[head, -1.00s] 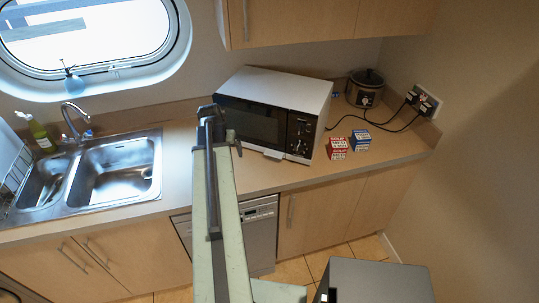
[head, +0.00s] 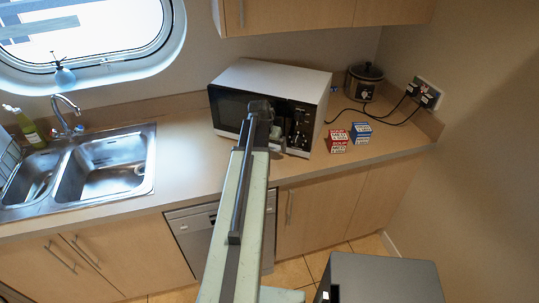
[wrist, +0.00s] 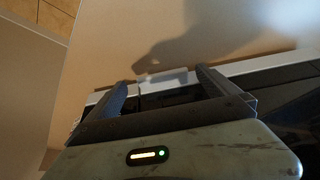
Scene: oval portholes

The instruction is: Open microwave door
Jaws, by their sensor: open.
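The microwave (head: 275,77) is white with a dark front and stands on the counter. Its door (head: 228,110) looks closed; my arm hides part of the front, including where the door meets the control panel (head: 303,125). My gripper (head: 262,112) is in front of the right part of the microwave's face, mostly hidden by my own arm. In the wrist view my gripper (wrist: 163,82) is open, its two dark fingers apart. A white piece of the microwave (wrist: 165,80) shows between the fingers; I cannot tell whether they touch it.
A red box (head: 338,141) and a blue box (head: 361,133) stand right of the microwave. A slow cooker (head: 363,82) and a socket with cables (head: 424,94) are behind them. A sink (head: 105,168) is at left. The counter (head: 185,150) between sink and microwave is clear.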

